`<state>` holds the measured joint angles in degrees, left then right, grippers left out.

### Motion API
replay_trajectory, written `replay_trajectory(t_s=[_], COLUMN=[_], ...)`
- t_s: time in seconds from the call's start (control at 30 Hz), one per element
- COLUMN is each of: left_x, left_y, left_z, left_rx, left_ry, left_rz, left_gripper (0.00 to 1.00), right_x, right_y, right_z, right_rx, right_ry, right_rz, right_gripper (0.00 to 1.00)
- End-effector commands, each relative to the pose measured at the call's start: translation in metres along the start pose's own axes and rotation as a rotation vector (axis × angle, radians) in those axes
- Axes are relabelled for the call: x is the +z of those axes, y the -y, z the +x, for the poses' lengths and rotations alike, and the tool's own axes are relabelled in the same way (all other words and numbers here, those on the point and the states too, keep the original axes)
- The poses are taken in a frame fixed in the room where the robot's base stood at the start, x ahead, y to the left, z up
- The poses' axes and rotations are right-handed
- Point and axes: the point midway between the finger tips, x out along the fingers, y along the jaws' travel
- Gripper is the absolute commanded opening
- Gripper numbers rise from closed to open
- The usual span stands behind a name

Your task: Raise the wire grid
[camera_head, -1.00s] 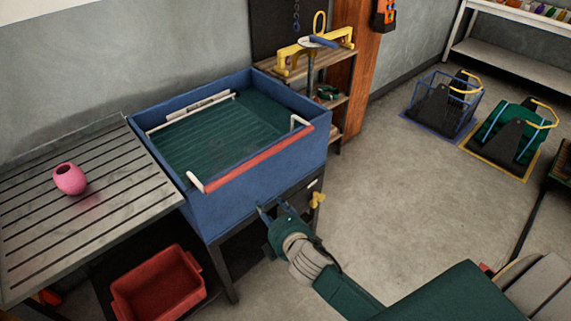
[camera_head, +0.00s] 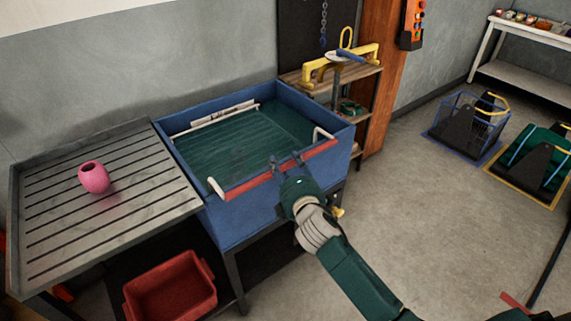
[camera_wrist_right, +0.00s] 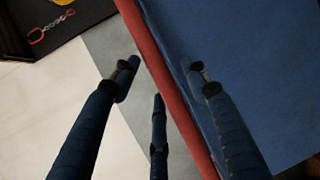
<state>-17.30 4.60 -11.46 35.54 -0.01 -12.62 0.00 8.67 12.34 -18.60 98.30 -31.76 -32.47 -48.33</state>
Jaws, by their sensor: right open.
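The wire grid (camera_head: 205,146) shows as fine parallel lines in the dark green inside of a blue tank (camera_head: 228,222). A red bar (camera_head: 246,187) runs along the tank's front edge, with a white bent end piece near each end. I cannot tell whether the bar belongs to the grid. My right gripper (camera_head: 287,161) is open at the middle of the bar, from the front. In the right wrist view the red bar (camera_wrist_right: 163,72) passes between the spread fingers of the gripper (camera_wrist_right: 162,68), and none visibly closes on it. My left gripper is not in view.
A slatted metal table (camera_head: 130,218) with a pink pot (camera_head: 94,177) adjoins the tank's left side. A red bin (camera_head: 170,292) is below. A shelf (camera_head: 372,72) with a yellow-handled tool stands behind right. The floor to the right is open, with wire baskets farther off.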

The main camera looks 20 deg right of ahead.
Motion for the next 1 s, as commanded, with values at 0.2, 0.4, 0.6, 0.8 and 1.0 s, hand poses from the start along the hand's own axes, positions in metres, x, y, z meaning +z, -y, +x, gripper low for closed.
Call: replay_trajectory(t_s=[0.2,0.4,0.6,0.8,1.0], left_x=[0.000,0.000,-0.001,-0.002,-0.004], left_y=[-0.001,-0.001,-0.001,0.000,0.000], left_z=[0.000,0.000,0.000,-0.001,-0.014], left_rx=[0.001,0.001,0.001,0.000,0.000], left_ry=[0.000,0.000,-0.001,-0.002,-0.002], left_rz=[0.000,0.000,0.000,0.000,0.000], left_gripper=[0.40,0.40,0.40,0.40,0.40], right_x=[-0.001,-0.001,-0.001,-0.001,0.000], right_y=[0.000,0.000,0.000,-0.001,-0.014], right_z=[0.008,0.008,0.008,0.008,0.008], right_rx=[0.001,0.001,0.000,-0.001,-0.014], right_ry=[-0.001,-0.001,-0.001,-0.001,-0.001], right_rz=[0.001,0.001,0.001,0.001,-0.006], right_gripper=[0.45,0.41,0.02,0.00,0.00])
